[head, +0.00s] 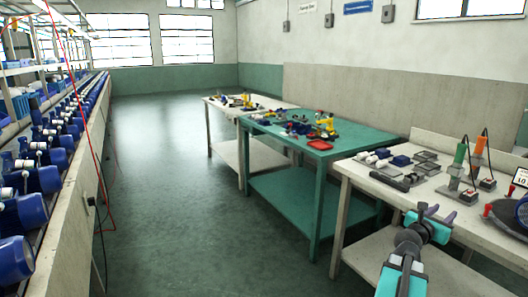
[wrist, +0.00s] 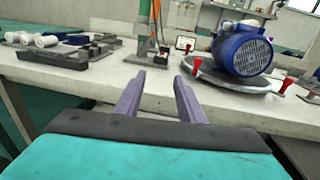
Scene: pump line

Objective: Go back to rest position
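My gripper (head: 428,211) is at the lower right of the head view, in front of the white workbench (head: 345,167) and close to its front edge. In the wrist view its two purple fingers (wrist: 160,92) stand apart with nothing between them. The gripper is open and empty. A blue motor (wrist: 242,52) rests on a round grey plate with red handles, beyond and to the right of the fingers. In the head view the motor is only partly seen at the right edge.
A green table (head: 345,140) and a farther white table (head: 226,108) hold small parts. Screwdrivers in stands (head: 459,157) rise from the near bench. A conveyor with blue pumps (head: 30,210) runs along the left. The floor (head: 180,200) between is clear.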

